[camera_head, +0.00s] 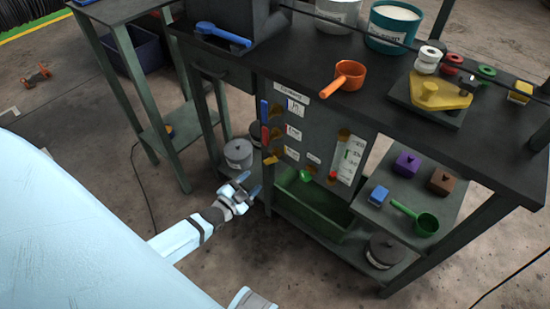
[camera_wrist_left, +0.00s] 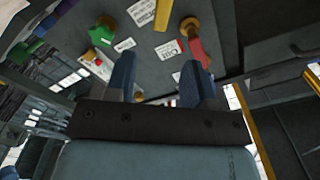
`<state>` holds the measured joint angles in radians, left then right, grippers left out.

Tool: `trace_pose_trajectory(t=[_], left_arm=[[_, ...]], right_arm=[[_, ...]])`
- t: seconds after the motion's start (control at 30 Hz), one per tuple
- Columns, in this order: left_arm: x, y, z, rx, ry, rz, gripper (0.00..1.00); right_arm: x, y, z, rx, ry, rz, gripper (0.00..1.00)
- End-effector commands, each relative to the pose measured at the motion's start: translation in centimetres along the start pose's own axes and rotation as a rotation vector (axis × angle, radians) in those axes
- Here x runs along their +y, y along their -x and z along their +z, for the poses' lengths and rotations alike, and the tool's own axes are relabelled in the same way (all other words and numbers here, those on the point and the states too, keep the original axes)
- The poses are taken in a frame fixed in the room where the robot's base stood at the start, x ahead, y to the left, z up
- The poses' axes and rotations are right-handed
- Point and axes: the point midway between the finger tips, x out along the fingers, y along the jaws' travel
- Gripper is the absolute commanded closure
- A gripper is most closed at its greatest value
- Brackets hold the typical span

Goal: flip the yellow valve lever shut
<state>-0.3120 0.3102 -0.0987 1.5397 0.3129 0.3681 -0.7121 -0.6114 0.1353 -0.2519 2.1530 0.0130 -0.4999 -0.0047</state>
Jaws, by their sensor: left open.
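The yellow valve lever (camera_head: 270,160) is the lowest of three levers on the grey front panel (camera_head: 318,135) and sticks out to the left, slightly tilted. Above it the red lever (camera_head: 265,133) and the blue lever (camera_head: 264,110) stand upright. In the left wrist view the yellow lever (camera_wrist_left: 163,14) is at the top, beyond the fingertips, and the red lever (camera_wrist_left: 199,50) is near the right finger. My left gripper (camera_head: 249,184) is open and empty, below and left of the yellow lever, apart from it. My right gripper is not in view.
A grey pot (camera_head: 238,153) stands on the lower shelf behind my left gripper. The dark bench top (camera_head: 300,75) overhangs the panel. Open floor lies in front.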

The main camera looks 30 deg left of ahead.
Motion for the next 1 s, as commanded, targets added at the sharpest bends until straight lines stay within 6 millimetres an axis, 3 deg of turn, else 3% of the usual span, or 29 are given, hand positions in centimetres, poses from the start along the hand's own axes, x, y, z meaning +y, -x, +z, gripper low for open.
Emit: trace_pose_trajectory(t=[0.17,0.7,1.0], left_arm=[[-0.1,-1.5,0.1,0.004,-0.005,-0.005,0.51],[0.0,-12.0,0.1,0.003,-0.002,-0.003,0.51],[-0.1,-13.8,0.0,0.002,-0.003,-0.002,0.51]], right_arm=[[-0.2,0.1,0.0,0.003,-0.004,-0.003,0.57],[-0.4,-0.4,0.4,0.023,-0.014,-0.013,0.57],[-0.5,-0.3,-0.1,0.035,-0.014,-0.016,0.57]])
